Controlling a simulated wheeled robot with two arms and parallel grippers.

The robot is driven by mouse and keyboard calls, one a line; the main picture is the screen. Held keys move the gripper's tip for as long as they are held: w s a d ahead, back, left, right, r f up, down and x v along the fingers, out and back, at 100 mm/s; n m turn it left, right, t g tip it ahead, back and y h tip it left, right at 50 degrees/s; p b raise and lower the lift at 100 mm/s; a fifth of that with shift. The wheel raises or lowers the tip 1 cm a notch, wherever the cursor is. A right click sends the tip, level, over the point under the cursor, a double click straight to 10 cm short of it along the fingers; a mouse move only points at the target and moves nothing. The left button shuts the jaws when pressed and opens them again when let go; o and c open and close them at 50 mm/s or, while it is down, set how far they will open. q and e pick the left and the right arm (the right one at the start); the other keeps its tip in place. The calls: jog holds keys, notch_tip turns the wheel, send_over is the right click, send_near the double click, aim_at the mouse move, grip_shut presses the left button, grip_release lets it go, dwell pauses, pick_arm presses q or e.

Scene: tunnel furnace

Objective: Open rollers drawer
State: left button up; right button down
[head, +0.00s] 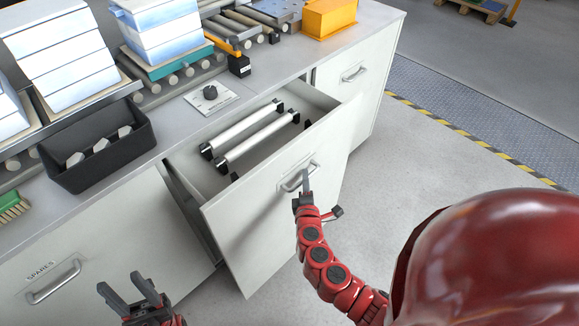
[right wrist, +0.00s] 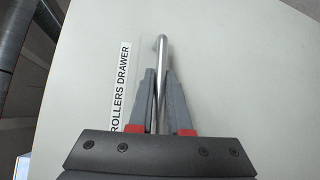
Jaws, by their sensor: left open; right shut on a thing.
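The rollers drawer (head: 258,215) stands pulled out from the white counter, with two long rollers (head: 245,132) lying inside it. My right gripper (head: 304,181) is shut on the drawer's metal handle (head: 290,183). In the right wrist view the two grey fingers (right wrist: 160,100) close around the handle bar (right wrist: 161,50), next to a label reading "ROLLERS DRAWER" (right wrist: 121,88). My left gripper (head: 134,296) is open and empty in front of the spares front, low at the left.
The "SPARES" handle (head: 53,282) is at the lower left. A black bin (head: 100,160) sits at the counter's front edge. A yellow box (head: 329,17) and stacked white blocks stand farther back on the counter. The floor (head: 440,130) to the right is clear, with a yellow-black striped line.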

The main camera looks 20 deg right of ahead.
jog(key=shift+s+d+f+b, duration=0.1)
jog(key=shift+s+d, duration=0.25)
jog(key=shift+s, duration=0.5)
jog(key=shift+s+d+r+b, duration=0.1)
jog(key=shift+s+d, duration=0.2)
jog(key=shift+s, duration=0.55)
jog(key=shift+s+d+f+b, duration=0.1)
jog(key=shift+s+d, duration=0.25)
jog(key=shift+s, duration=0.5)
jog(key=c, duration=0.9)
grip_release()
jog(key=shift+o, duration=0.2)
jog(key=b+v, duration=0.2)
jog(key=v, duration=1)
jog(key=shift+b, duration=0.35)
